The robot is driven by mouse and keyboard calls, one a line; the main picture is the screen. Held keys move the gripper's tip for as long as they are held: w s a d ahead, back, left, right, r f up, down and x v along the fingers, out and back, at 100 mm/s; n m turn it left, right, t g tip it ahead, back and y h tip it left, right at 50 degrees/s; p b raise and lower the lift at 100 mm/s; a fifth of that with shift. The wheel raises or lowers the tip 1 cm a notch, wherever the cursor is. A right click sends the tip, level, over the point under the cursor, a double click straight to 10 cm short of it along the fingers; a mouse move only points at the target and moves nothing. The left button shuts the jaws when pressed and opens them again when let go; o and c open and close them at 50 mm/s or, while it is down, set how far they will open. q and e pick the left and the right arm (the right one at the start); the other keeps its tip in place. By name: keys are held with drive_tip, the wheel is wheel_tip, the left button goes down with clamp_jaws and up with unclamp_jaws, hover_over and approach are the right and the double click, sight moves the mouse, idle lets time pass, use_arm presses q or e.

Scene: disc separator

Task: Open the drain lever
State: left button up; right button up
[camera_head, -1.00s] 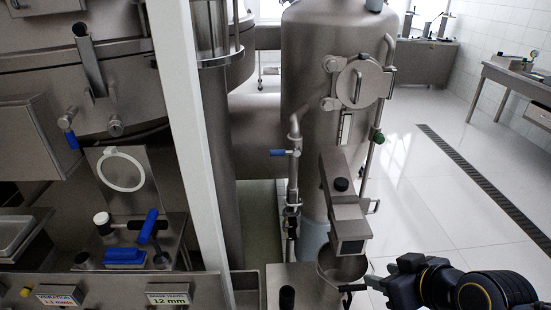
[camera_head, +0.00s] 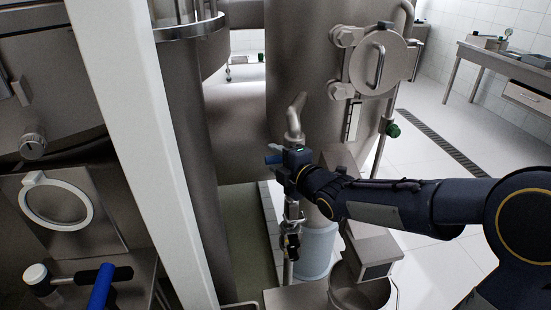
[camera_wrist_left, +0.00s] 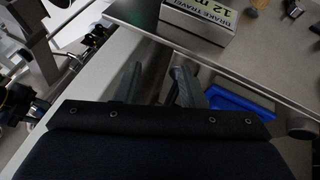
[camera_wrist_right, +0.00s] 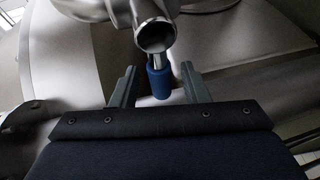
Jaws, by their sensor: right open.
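The drain lever (camera_head: 273,159) has a blue grip and sits on the vertical drain pipe (camera_head: 294,125) beside the steel tank. My right gripper (camera_head: 292,160) is at the lever and partly hides it and the pipe in the head view. In the right wrist view the blue lever grip (camera_wrist_right: 159,83) lies between the two fingers of my right gripper (camera_wrist_right: 157,74), which are open with gaps on both sides. My left gripper (camera_wrist_left: 156,82) shows only in the left wrist view, with its fingers apart and nothing visible between them.
A bucket (camera_head: 358,290) stands below right of the pipe, and a pale blue container (camera_head: 318,250) stands behind it. A white post (camera_head: 140,150) rises left of the pipe. A panel with a blue tray (camera_wrist_left: 240,100) lies near my left gripper.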

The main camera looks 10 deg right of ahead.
drive_tip(key=shift+w+a+f, duration=0.1)
drive_tip(key=shift+w, duration=0.25)
clamp_jaws()
